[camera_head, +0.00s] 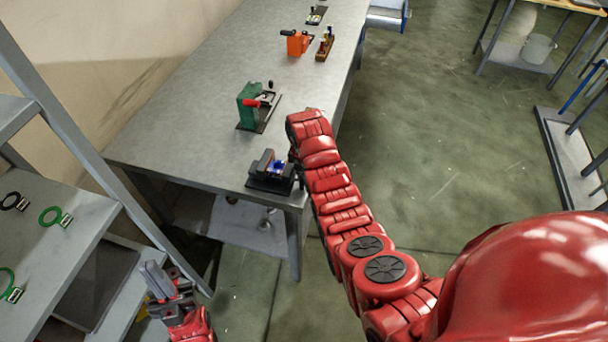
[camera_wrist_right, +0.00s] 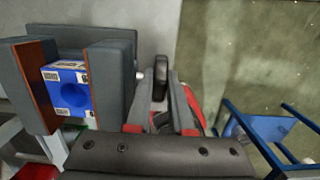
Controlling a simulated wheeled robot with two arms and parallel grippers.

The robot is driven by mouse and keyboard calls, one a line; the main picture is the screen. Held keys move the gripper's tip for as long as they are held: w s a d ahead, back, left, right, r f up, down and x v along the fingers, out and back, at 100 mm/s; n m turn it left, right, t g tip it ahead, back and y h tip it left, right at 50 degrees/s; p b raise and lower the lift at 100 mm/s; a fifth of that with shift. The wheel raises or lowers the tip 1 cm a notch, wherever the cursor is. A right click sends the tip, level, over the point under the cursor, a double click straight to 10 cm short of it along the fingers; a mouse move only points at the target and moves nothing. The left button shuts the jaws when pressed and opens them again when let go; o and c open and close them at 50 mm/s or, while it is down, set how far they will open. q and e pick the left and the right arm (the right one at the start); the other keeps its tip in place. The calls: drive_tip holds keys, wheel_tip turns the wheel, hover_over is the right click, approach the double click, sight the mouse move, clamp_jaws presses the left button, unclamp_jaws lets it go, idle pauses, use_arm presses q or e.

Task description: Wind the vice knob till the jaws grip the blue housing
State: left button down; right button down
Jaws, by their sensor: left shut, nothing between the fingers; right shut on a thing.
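The grey vice (camera_head: 268,184) stands at the near corner of the steel bench, with the blue housing (camera_head: 279,166) between its jaws. In the right wrist view the blue housing (camera_wrist_right: 70,92) sits between the copper-lined left jaw (camera_wrist_right: 28,85) and the grey right jaw (camera_wrist_right: 112,82). My right gripper (camera_wrist_right: 163,103) is shut on the dark vice knob (camera_wrist_right: 161,72), to the right of the jaws. In the head view my right arm mostly hides this gripper. My left gripper (camera_head: 165,280) is shut and empty, away from the vice at lower left.
A green device (camera_head: 248,104) with a red handle stands farther back on the bench (camera_head: 190,125). An orange device (camera_head: 297,42) and smaller items are at the far end. A shelf rack (camera_head: 70,235) with green rings is at left. Floor is free right of the bench.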

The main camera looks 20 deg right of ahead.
idle(0.3)
drive_tip(key=c, duration=0.8)
unclamp_jaws()
